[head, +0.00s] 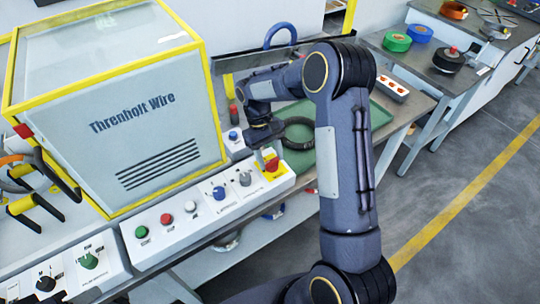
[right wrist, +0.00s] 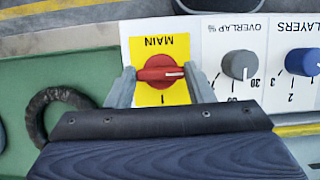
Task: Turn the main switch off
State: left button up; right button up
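The main switch (right wrist: 160,74) is a red knob on a yellow plate (right wrist: 148,46) marked MAIN, upside down in the right wrist view. Its handle lies crosswise there, its white mark at the right end, away from the "1" below it. In the head view the switch (head: 271,163) is at the right end of the white control panel, partly covered by my gripper. My right gripper (head: 268,150) is over it. In the right wrist view its fingers (right wrist: 160,80) are spread, one beside each end of the handle; contact is unclear.
Left of the switch are a grey overlap knob (right wrist: 240,65) and a blue layers knob (head: 218,193), then several buttons. A dark ring (head: 299,133) lies on a green mat (head: 325,165) behind. The large wire machine (head: 150,120) stands at the left.

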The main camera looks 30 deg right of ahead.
jog(key=o, duration=0.4)
jog(key=shift+b+v, duration=0.3)
jog(key=shift+v, duration=3.65)
jog(key=shift+s, duration=0.1)
notch_tip(320, 180, up, 5)
jog(key=t+y, duration=0.1)
jog(key=t, duration=0.1)
send_over(272, 161)
jog(key=s+a+r+m+t+y, duration=0.1)
jog(key=s+a+r+t+y, duration=0.15)
jog(key=s+r, duration=0.45)
jog(key=s+a+f+t, duration=0.1)
jog(key=s+t, duration=0.1)
jog(key=s, duration=0.3)
jog(key=s+a+f+m+t, duration=0.1)
jog(key=s+a, duration=0.1)
jog(key=s, duration=0.3)
jog(key=s+a+f+t, duration=0.1)
jog(key=s+f+t, duration=0.1)
jog(key=s, duration=0.3)
jog(key=shift+s+a+m+t+y, duration=0.1)
jog(key=shift+a+m+t+y, duration=0.15)
jog(key=shift+m+t+y, duration=0.15)
